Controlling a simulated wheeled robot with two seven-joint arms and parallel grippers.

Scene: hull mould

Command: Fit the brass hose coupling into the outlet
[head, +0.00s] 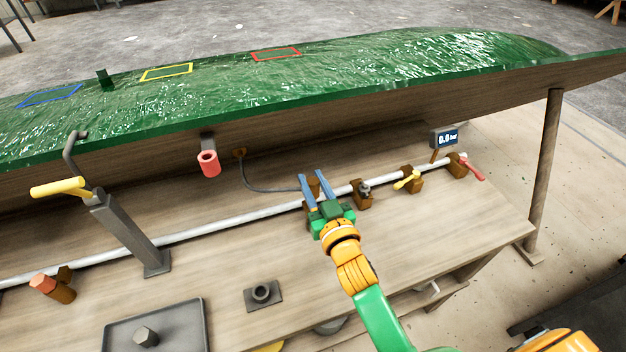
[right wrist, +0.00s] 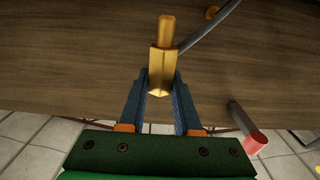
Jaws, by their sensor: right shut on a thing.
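My right gripper (head: 319,176) reaches in from the lower right in the head view. Its two blue fingers are shut on the brass coupling (head: 314,187), which is mostly hidden by them there. In the right wrist view the coupling (right wrist: 163,62) shows plainly between the fingertips (right wrist: 161,92), a square brass body with a round end pointing away. A grey hose (head: 270,190) runs to it from a brass fitting under the green hull. A brass block with a dark port (head: 365,190) is on the white pipe just right of the gripper. I cannot tell whether that is the outlet. My left gripper is not in view.
The white pipe (head: 230,228) crosses the bench, with yellow (head: 407,180) and red (head: 472,170) handles and a gauge (head: 443,139) at right. A crank post (head: 125,230), socket plate (head: 262,295) and tray (head: 180,325) stand left.

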